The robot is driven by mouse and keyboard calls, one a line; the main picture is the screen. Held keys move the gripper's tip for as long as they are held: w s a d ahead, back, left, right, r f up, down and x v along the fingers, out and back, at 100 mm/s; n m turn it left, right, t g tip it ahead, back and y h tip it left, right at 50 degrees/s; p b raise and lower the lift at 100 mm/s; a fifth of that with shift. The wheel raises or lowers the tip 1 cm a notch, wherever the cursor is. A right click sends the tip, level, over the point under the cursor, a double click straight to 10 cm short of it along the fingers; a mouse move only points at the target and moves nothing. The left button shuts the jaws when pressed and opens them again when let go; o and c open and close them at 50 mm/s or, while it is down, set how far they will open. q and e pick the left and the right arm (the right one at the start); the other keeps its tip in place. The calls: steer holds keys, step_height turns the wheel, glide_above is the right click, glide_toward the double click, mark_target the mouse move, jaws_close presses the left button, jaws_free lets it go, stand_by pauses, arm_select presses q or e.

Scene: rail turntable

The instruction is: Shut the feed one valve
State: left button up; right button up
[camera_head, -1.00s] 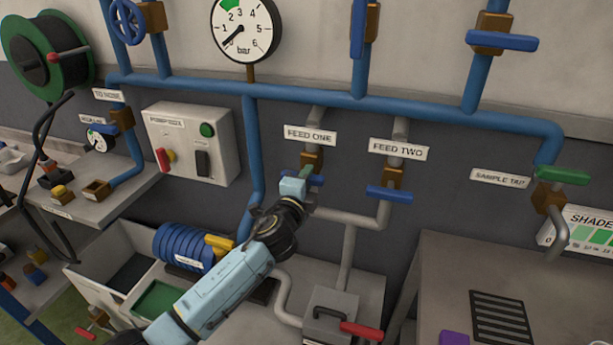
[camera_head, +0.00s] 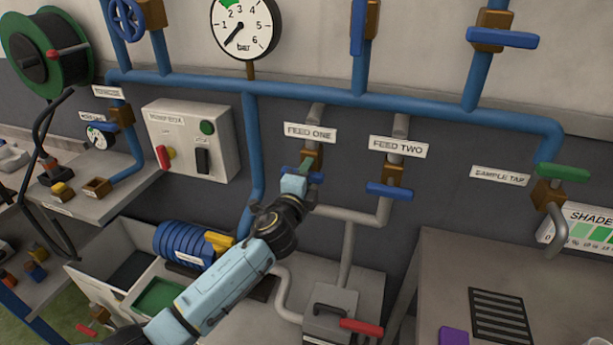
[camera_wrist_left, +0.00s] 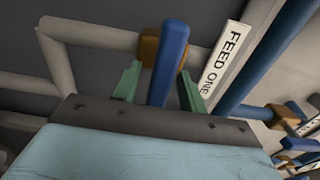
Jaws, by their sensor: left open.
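The feed one valve has a brass body (camera_head: 312,158) on a grey pipe under the FEED ONE label (camera_head: 310,132). Its blue handle (camera_head: 317,178) is partly hidden by my left gripper (camera_head: 306,168) in the head view. In the left wrist view the handle (camera_wrist_left: 168,65) stands between the two green fingers of my left gripper (camera_wrist_left: 157,85), with a gap on each side. The brass body (camera_wrist_left: 149,43) is behind it. The handle lies across its pipe. My left gripper is open around the handle. My right gripper is not in view.
The feed two valve (camera_head: 390,188), with a blue crosswise handle, is close on the right. A blue vertical pipe (camera_head: 253,150) is on the left. A grey pipe (camera_head: 350,216) joins both feeds below. A pressure gauge (camera_head: 245,25) hangs above.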

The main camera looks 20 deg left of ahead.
arm_select(q)
steer(key=s, duration=1.3)
steer(key=shift+s+a, duration=0.2)
steer(key=s+a+f+n+g+b, duration=0.1)
steer(key=s+a+f+n+g, duration=0.15)
steer(key=f, duration=0.95)
steer(key=s+a+f+n+g+b, duration=0.1)
steer(key=s+f+n+g, duration=0.2)
steer(key=f, duration=1)
steer(key=s+a+f+n+g+b, duration=0.1)
steer(key=s+a+f+g, duration=0.2)
steer(key=f, duration=0.9)
steer(key=s+f+n+g+b, duration=0.2)
steer(key=s+f+n+g, duration=0.3)
steer(key=s+f, duration=1.35)
steer(key=s+f+n+g, duration=0.1)
steer(key=s+f+n, duration=0.1)
steer(key=s, duration=0.7)
steer(key=s+f+n+g+b, duration=0.1)
steer(key=s+f+n+g, duration=0.1)
steer(key=s, duration=0.8)
steer(key=shift+s+a+f+n+y, duration=0.2)
steer(key=shift+a+f+n+y, duration=0.1)
steer(key=shift+a+f+n, duration=0.1)
